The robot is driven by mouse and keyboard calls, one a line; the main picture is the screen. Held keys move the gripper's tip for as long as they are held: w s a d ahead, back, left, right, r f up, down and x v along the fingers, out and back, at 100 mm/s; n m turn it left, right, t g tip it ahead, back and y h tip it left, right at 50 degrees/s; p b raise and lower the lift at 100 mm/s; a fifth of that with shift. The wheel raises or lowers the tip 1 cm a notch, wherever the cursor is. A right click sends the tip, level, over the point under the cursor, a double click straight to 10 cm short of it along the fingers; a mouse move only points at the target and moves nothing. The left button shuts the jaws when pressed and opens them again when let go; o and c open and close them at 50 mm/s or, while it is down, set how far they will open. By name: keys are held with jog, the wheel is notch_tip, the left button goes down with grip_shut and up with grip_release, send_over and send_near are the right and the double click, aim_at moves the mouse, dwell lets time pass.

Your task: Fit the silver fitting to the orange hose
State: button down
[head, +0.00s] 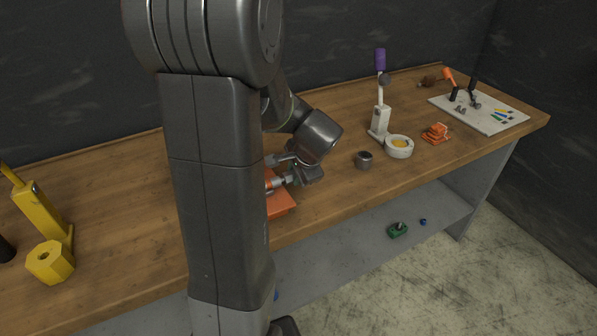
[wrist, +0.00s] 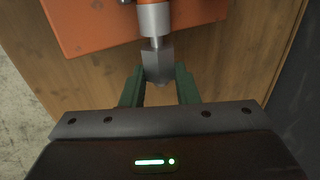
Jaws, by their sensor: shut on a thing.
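The silver fitting (wrist: 155,20) is a grey cylinder with a narrow neck and a wider flat-sided end. My gripper (wrist: 160,76) is shut on that end, with its green fingers on either side. In the head view my gripper (head: 290,180) is low over the bench, and the fitting (head: 277,183) points left from it. An orange piece, apparently the end of the orange hose (wrist: 148,2), shows at the fitting's far end, at the top edge of the wrist view. I cannot tell whether they are joined or only touching. My arm hides most of the hose in the head view.
An orange plate (head: 281,205) lies on the wooden bench (head: 325,200) under the fitting. To the right stand a grey cup (head: 364,160), a white ring-shaped dish (head: 399,147) and a white stand with a purple top (head: 381,115). Yellow tools (head: 42,215) stand at the left.

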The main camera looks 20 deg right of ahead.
jog(key=shift+a, duration=0.45)
jog(key=c, duration=1)
grip_release()
jog(key=shift+c, duration=0.2)
jog(key=shift+s+r, duration=0.1)
jog(key=v, duration=1.3)
jog(key=shift+s+r, duration=0.2)
jog(key=shift+r, duration=0.05)
